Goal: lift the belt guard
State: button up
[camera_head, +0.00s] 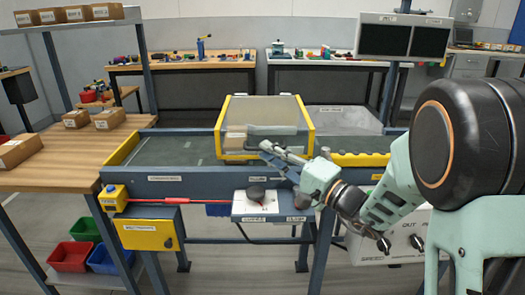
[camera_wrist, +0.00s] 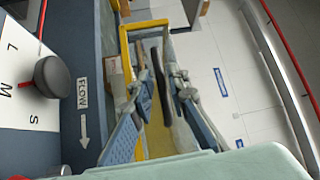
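The belt guard (camera_head: 308,115) is a yellow frame with a see-through panel, standing over the conveyor in the head view. It looks closed down over the belt. A grey bar (camera_head: 272,130) runs along its front. In the wrist view part of its yellow frame (camera_wrist: 148,24) shows beyond the fingers. My gripper (camera_head: 268,150) is at the guard's front, just below the bar. In the wrist view my gripper (camera_wrist: 152,48) has its two fingers apart with a gap between them. I cannot tell whether a finger touches the guard.
A control panel with a dark knob (camera_head: 256,192) is on the conveyor front; the knob (camera_wrist: 52,76) also shows in the wrist view. A wooden table with cartons (camera_head: 75,118) stands left.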

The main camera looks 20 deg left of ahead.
aim_at(264, 125)
jog(key=shift+x, duration=1.45)
jog(key=shift+c, duration=0.4)
grip_shut()
